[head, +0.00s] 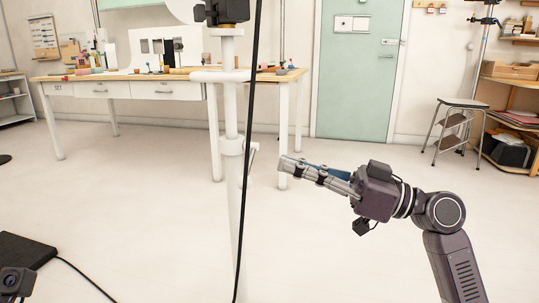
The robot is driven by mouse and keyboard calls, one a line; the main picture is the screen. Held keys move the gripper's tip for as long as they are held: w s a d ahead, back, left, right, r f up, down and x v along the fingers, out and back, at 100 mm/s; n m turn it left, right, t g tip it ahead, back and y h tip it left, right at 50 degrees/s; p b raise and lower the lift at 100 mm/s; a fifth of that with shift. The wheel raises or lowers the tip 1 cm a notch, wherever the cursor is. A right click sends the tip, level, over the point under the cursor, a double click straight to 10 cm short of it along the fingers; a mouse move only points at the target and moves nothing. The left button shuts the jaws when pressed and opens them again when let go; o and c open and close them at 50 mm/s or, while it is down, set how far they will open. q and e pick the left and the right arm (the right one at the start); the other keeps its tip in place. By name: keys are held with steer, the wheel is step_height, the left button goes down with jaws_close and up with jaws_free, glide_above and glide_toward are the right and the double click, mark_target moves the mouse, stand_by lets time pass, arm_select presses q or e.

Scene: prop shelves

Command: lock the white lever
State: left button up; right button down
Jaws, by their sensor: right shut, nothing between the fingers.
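A white stand with an upright pole (230,105) rises in the middle of the head view. A white collar (231,146) sits partway up the pole, and a small thin white lever (253,150) sticks out on its right side. My right gripper (282,164) is shut and empty, its fingers pointing left towards the lever. In the picture a small gap separates its tips from the lever; depth is hard to judge. My left gripper's fingers are not seen.
A black cable (247,190) runs down past the stand. A workbench (130,78) with tools stands behind. A stool (462,104) and shelves are at the right. A dark flat plate (22,252) with a cable lies at the lower left. The floor between is clear.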

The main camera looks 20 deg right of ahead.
steer(key=shift+v, duration=1.15)
steer(key=shift+w, duration=0.1)
